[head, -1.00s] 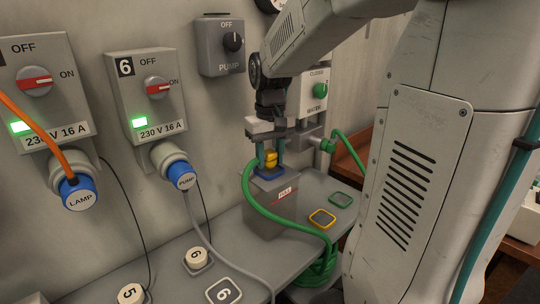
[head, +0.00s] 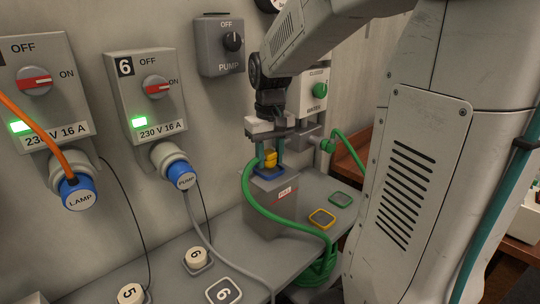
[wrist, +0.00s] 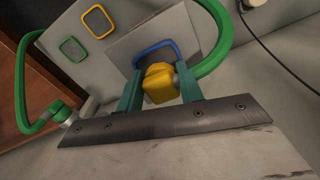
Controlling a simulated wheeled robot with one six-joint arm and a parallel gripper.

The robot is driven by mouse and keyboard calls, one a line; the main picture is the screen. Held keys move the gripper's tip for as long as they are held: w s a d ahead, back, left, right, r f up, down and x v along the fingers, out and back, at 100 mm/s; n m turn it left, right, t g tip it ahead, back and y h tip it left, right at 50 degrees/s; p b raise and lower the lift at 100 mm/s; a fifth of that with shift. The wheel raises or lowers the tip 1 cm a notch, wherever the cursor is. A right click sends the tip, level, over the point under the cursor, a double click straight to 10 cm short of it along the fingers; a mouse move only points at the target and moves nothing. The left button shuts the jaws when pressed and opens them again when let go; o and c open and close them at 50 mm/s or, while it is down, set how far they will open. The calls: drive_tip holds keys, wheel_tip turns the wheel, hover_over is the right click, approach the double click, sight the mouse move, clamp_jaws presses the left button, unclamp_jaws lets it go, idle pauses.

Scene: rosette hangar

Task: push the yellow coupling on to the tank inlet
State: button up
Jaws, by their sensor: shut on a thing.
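The yellow coupling (head: 270,160) is between the two fingers of my gripper (head: 270,158), which is shut on it. In the wrist view the coupling (wrist: 160,83) shows between the green fingers, with the green hose running from its right side. The grey tank (head: 268,215) stands on the bench below, with a blue frame (head: 270,174) on its top just under the coupling. In the wrist view the blue frame (wrist: 168,46) lies behind the coupling. The tank inlet itself is hidden, and I cannot tell whether the coupling touches it.
The green hose (head: 248,190) loops around the tank to a coil at the bench's front edge. A yellow frame (head: 322,219) and a green frame (head: 341,199) lie right of the tank. The water valve box (head: 315,90) and pump switch (head: 220,45) are on the wall behind.

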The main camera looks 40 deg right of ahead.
drive_tip(key=shift+f, duration=0.5)
drive_tip(key=o, duration=1)
drive_tip(key=shift+r, duration=3.85)
